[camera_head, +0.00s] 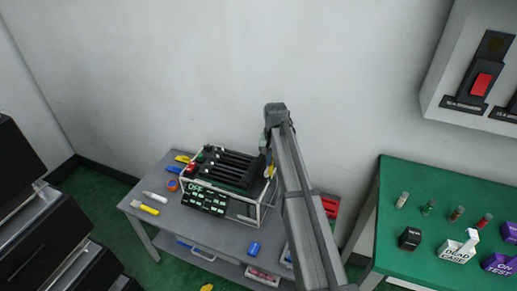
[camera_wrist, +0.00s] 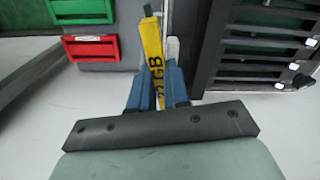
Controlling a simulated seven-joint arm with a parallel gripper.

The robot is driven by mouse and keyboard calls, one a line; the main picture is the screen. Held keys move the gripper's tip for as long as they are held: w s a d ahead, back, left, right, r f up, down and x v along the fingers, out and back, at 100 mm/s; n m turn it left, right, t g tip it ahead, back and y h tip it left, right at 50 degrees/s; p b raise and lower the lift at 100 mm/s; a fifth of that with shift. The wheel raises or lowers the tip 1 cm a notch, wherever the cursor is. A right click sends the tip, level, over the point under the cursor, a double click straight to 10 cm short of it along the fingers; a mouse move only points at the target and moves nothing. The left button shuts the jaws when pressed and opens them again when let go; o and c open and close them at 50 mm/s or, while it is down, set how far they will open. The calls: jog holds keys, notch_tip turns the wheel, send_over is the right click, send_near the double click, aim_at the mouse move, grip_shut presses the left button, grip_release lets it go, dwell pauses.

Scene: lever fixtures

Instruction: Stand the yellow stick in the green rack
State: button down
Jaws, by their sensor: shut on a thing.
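The yellow stick (camera_wrist: 153,55) has dark lettering and stands out beyond my gripper (camera_wrist: 157,92) in the wrist view. The blue fingers are shut on its lower part. In the head view the yellow stick (camera_head: 271,169) is a small yellow patch beside my arm, at the right end of the black slotted unit. A green holder (camera_wrist: 82,12), which looks like the green rack, is at the upper left of the wrist view. The stick is apart from it in the picture. I cannot make out this holder in the head view, where my arm covers part of that area.
A red holder (camera_wrist: 91,47) is beside the green one. The black slotted unit (camera_head: 228,168) stands on a grey table (camera_head: 168,222) with several loose coloured items. A green-topped table (camera_head: 400,245) with small sticks and labelled blocks is at the right.

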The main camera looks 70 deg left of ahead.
jog(key=w+d+f+m, duration=0.5)
jog(key=d+f+m, duration=0.2)
jog(key=d+m, duration=0.2)
jog(key=w+d+f+m, duration=0.5)
jog(key=d+f+m, duration=0.2)
jog(key=d+m, duration=0.2)
jog(key=shift+w+d+f+m, duration=0.15)
jog(key=shift+w+f+m, duration=0.05)
jog(key=shift+m, duration=1)
jog(key=shift+f, duration=0.1)
jog(key=shift+f, duration=2.8)
jog(key=shift+f, duration=1.55)
jog(key=c, duration=1)
grip_release()
